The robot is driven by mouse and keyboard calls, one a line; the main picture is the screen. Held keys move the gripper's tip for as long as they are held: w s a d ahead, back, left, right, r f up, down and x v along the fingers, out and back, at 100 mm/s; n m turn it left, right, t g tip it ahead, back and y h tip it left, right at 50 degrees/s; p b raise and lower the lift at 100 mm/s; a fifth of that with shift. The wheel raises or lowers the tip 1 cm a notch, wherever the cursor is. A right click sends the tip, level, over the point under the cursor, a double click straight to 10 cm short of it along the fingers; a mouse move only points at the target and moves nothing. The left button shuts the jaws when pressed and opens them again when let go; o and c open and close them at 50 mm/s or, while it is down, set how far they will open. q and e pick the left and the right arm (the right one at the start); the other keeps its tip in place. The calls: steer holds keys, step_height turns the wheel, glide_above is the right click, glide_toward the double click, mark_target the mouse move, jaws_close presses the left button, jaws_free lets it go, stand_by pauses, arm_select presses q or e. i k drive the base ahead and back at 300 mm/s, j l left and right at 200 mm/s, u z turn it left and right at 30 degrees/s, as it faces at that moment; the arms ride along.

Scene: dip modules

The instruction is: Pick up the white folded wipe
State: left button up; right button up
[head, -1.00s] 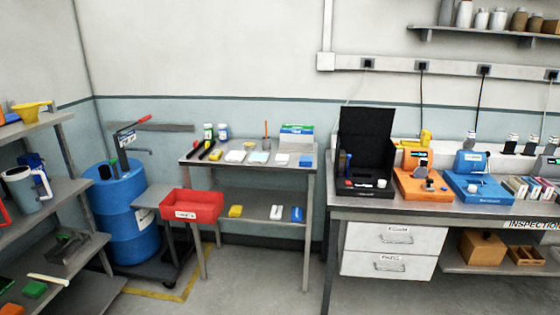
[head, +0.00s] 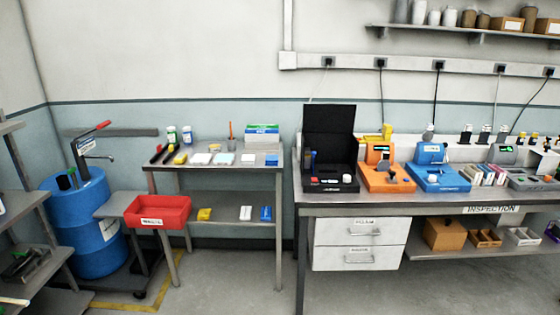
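Several small items lie in a row on the top of the grey metal side table (head: 165,167). A white flat piece (head: 201,159) lies left of a pale blue flat piece (head: 224,159). A second white flat piece (head: 248,159) lies to the right of the pale blue one. Either white piece could be the folded wipe; they are too small to tell apart. Neither of my grippers shows in the head view.
A blue item (head: 271,160), white bottles (head: 187,135) and a green-white box (head: 262,132) share that tabletop. A red bin (head: 158,212) stands in front at left, a blue drum (head: 85,225) further left. The inspection bench (head: 420,199) stands right. Floor in front is clear.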

mark_target(247, 159)
steer(key=i+j+z, duration=0.2)
steer(key=j+z, duration=0.25)
steer(key=i+j+z, duration=0.1)
steer(key=j+z, duration=0.15)
steer(key=z, duration=0.15)
steer(key=i+j+z, duration=0.1)
steer(key=j+z, duration=0.8)
